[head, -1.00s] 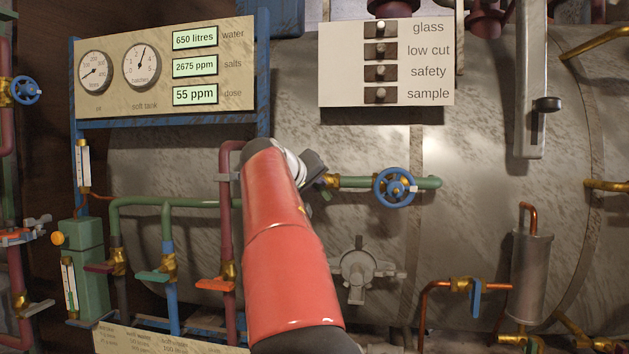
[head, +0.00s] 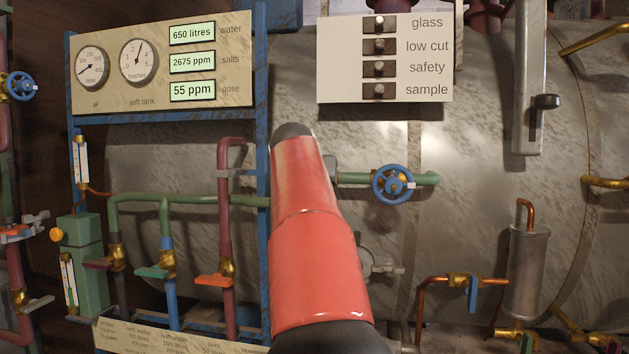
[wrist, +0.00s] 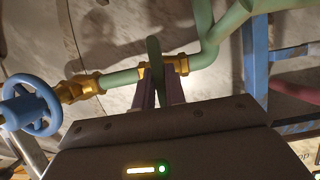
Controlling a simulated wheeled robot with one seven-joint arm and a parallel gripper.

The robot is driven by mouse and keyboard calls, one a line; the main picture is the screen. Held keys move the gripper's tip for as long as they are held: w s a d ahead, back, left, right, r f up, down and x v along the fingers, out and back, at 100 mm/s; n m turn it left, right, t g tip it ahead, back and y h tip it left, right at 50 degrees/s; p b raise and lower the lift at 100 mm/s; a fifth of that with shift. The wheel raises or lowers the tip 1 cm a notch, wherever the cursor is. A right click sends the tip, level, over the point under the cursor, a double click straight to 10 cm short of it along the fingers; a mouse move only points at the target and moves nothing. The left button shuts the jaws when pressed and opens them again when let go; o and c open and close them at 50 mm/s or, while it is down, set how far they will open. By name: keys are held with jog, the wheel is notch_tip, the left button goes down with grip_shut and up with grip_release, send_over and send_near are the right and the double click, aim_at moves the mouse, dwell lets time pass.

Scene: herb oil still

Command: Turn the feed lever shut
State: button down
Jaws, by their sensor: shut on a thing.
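A green lever (wrist: 154,52), which looks like the feed lever, stands at a brass valve (wrist: 178,65) on a green pipe (wrist: 118,78) in the wrist view. My gripper (wrist: 160,77) has its two dark fingers shut on this lever, one on each side. The fingers hide its lower part, and its exact angle to the pipe is hard to tell. In the head view, my red arm hides the lever, its valve and my gripper. The green pipe (head: 355,179) comes out to the right of the arm there.
A blue handwheel (head: 393,185) sits on the pipe just right of my arm; it also shows in the wrist view (wrist: 30,105). A blue frame post (head: 263,170) and a dark red pipe (head: 225,180) stand left of the arm. A switch panel (head: 345,60) hangs above.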

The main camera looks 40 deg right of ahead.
jog(key=shift+f, duration=0.1)
dwell(0.3)
jog(key=c, duration=1.5)
grip_release()
jog(key=shift+o, duration=0.2)
jog(key=b+v, duration=0.1)
jog(key=v, duration=0.6)
jog(key=shift+s+a+r, duration=0.2)
jog(key=shift+a+r, duration=0.05)
